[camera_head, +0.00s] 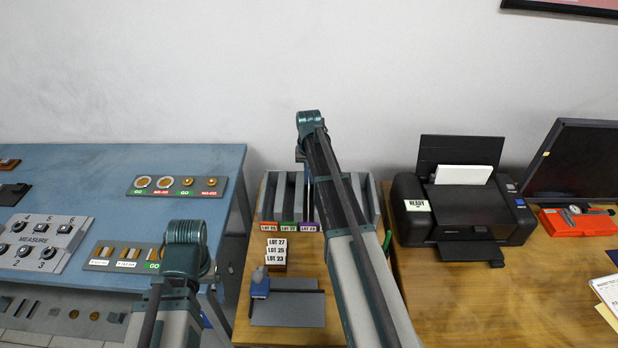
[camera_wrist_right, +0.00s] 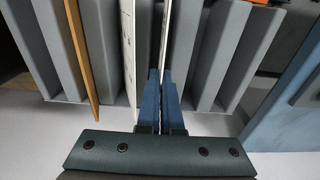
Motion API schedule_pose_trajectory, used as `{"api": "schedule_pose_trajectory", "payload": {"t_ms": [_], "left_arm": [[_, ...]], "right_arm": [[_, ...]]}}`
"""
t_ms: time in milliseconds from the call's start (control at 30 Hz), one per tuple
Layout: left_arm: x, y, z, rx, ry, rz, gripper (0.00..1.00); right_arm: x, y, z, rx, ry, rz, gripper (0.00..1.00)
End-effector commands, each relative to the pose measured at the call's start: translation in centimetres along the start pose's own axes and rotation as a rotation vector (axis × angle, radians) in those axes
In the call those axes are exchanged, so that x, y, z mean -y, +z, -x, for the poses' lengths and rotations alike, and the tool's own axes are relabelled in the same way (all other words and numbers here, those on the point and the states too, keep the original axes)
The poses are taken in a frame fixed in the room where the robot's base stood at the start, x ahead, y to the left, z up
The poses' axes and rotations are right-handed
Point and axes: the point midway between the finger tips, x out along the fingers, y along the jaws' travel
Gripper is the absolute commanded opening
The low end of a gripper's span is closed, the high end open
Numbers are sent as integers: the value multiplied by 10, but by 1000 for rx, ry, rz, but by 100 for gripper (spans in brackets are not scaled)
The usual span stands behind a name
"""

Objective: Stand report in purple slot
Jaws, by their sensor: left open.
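The slotted grey rack (camera_head: 373,199) stands against the wall, with red, green and purple labels along its front. The purple label (camera_head: 308,227) is the rightmost one that shows. My right arm reaches over the rack and hides part of its slots. In the right wrist view my right gripper (camera_wrist_right: 159,88) is closed on the thin white report (camera_wrist_right: 165,35), which stands upright between the grey dividers. Which colour of slot it is in cannot be told there. My left gripper (camera_head: 206,321) is mostly hidden by my left arm, low at left, away from the rack.
Another white sheet (camera_wrist_right: 128,40) and a brown board (camera_wrist_right: 80,55) stand in neighbouring slots. A black printer (camera_head: 465,212) is right. A blue bench (camera_head: 90,175) with gauges is left.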

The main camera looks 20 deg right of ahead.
Motion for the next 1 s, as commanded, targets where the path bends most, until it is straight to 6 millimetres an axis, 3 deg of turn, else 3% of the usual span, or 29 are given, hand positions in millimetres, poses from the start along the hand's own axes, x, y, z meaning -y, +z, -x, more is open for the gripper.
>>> {"api": "schedule_pose_trajectory", "payload": {"t_ms": [100, 467, 700, 1000], "left_arm": [[-1, -1, -12, 0, 0, 0, 85], [-1, -1, -13, 0, 0, 0, 85], [-1, -1, -13, 0, 0, 0, 85], [-1, -1, -13, 0, 0, 0, 85]], "right_arm": [[0, 0, -12, 0, 0, 0, 0], [0, 1, -13, 0, 0, 0, 0], [0, 1, -13, 0, 0, 0, 37], [0, 1, -13, 0, 0, 0, 37]]}}
